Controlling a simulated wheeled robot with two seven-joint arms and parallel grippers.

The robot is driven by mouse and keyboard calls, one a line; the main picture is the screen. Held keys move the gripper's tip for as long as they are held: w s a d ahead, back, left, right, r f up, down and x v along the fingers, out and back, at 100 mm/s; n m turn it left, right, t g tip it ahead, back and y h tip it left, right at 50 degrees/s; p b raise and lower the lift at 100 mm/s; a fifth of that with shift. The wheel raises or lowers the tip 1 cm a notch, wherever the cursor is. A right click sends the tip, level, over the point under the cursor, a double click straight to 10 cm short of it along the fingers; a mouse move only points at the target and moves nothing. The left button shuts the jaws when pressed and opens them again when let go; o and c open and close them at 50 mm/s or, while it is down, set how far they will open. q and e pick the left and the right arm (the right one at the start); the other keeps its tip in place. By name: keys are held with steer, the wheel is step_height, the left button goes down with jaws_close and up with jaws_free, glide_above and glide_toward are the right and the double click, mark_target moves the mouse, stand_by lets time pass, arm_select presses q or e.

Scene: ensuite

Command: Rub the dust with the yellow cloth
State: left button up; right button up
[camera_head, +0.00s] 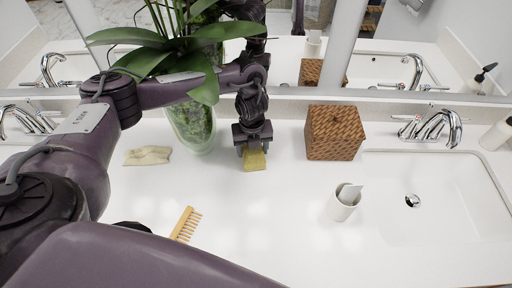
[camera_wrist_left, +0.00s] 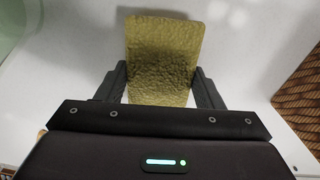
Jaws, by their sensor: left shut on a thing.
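The yellow cloth (camera_head: 254,161) is a small, thick, rough yellow-green block at the fingertips of my left gripper (camera_head: 254,149). The gripper points down at the white counter behind its middle, between the glass vase and the woven box. In the left wrist view the cloth (camera_wrist_left: 163,62) sits between the two fingers of my left gripper (camera_wrist_left: 162,85), which are shut on it. Its far end sticks out past them. Whether it touches the counter is hard to tell. A faint grey speckled patch, which looks like dust (camera_wrist_left: 238,17), lies on the white surface right of the cloth's far end. My right gripper is not in view.
A glass vase with a plant (camera_head: 192,128) stands close left of the gripper. A woven box (camera_head: 333,134) is to the right, and a white cup (camera_head: 343,203) in front of it. A pale folded cloth (camera_head: 148,156), a comb (camera_head: 186,224) and a sink (camera_head: 430,195) also show. The front middle counter is clear.

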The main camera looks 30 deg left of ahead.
arm_select(q)
steer(key=shift+s, duration=0.1)
step_height(320, 180, up, 6)
steer(key=p, duration=0.5)
step_height(320, 180, up, 3)
steer(key=p, duration=0.2)
steer(key=shift+p, duration=0.35)
steer(key=shift+f, duration=0.1)
stand_by(0.4)
